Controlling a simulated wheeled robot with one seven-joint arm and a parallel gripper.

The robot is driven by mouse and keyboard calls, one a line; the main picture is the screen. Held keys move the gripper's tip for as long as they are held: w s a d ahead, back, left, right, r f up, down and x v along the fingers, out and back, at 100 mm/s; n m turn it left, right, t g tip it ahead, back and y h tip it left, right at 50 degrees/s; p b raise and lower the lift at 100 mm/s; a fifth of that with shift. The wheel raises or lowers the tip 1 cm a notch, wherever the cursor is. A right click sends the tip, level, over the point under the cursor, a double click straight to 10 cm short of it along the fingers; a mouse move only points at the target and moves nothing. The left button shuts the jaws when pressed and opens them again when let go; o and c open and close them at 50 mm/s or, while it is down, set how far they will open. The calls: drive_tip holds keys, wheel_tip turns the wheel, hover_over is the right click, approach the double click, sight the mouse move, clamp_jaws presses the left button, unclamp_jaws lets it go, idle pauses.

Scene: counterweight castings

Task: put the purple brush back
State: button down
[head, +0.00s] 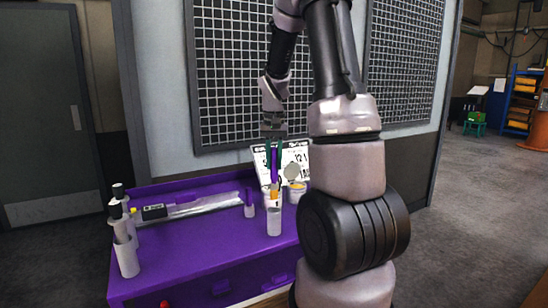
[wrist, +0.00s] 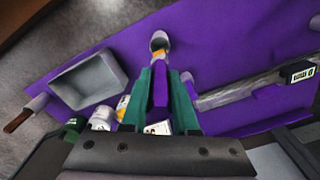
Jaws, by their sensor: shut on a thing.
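My gripper (head: 274,145) has green fingers and is shut on the purple brush (head: 274,163), which hangs upright with its orange end down. In the wrist view the brush (wrist: 160,86) lies between the fingers of my gripper (wrist: 161,95). A light grey cup (head: 274,220) stands on the purple bench directly below the brush; it also shows in the wrist view (wrist: 159,37). The orange end is at the cup's mouth; I cannot tell how far inside it is.
The purple bench top (head: 190,240) is clear at the front. A long clear-and-grey strip with a black label (head: 154,212) lies behind. White bottles and a cup (head: 127,258) stand at left. A lidded jar (head: 297,188) is close right of the cup. A grey bin (wrist: 88,82) shows in the wrist view.

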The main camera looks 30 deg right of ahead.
sight(274, 190)
drive_tip(key=shift+f, duration=6.55)
drive_tip(key=c, duration=0.6)
unclamp_jaws()
wheel_tip(274, 190, up, 11)
drive_tip(key=shift+s+f, duration=0.1)
